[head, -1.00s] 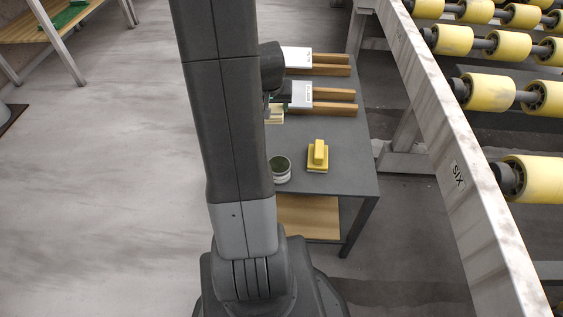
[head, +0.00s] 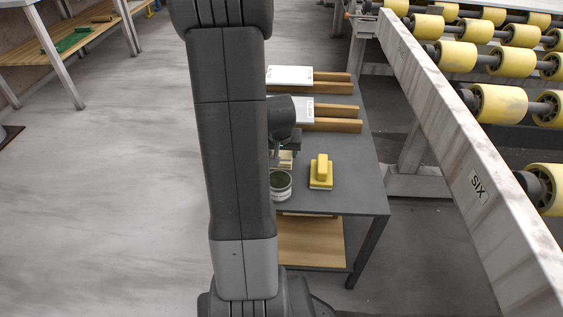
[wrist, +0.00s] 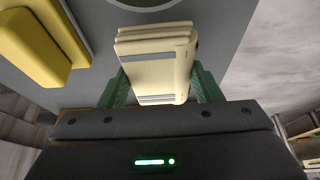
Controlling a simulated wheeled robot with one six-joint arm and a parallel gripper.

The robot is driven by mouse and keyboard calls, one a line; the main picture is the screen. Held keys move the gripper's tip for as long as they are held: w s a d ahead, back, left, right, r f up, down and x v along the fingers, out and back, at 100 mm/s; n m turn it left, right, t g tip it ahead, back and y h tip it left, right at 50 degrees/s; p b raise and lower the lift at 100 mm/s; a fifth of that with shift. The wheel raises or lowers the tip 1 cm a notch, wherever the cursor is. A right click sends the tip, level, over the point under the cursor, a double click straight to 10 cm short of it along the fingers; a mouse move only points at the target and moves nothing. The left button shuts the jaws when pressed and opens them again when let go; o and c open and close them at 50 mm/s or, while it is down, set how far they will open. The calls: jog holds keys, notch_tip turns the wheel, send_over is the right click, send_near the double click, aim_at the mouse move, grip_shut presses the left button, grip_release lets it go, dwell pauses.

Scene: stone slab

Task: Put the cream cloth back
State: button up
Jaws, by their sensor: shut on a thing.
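The cream cloth (wrist: 158,62) is a folded pad with grey stripes, between the green fingers of my gripper (wrist: 162,88) in the wrist view. My gripper (head: 284,150) is shut on it. In the head view a small part of the cloth (head: 286,160) shows below my gripper, above the grey table (head: 352,190) and just behind the round pot. My arm hides the left part of the table. I cannot tell whether the cloth touches the table top.
A round pot (head: 281,187) with a dark green inside stands near the cloth. A yellow block with a handle (head: 321,172) is right of it. White slabs (head: 289,76) rest on wooden bars (head: 338,125) at the back. A roller conveyor's beam (head: 440,130) runs along the right.

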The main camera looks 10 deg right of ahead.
aim_at(281, 155)
jog(key=shift+f+b, duration=0.55)
jog(key=shift+f, duration=1.05)
jog(key=shift+f, duration=0.1)
jog(key=shift+f, duration=0.15)
jog(key=o, duration=0.9)
jog(key=shift+o, duration=0.2)
jog(key=p+v, duration=0.4)
jog(key=v, duration=0.8)
jog(key=shift+r, duration=0.25)
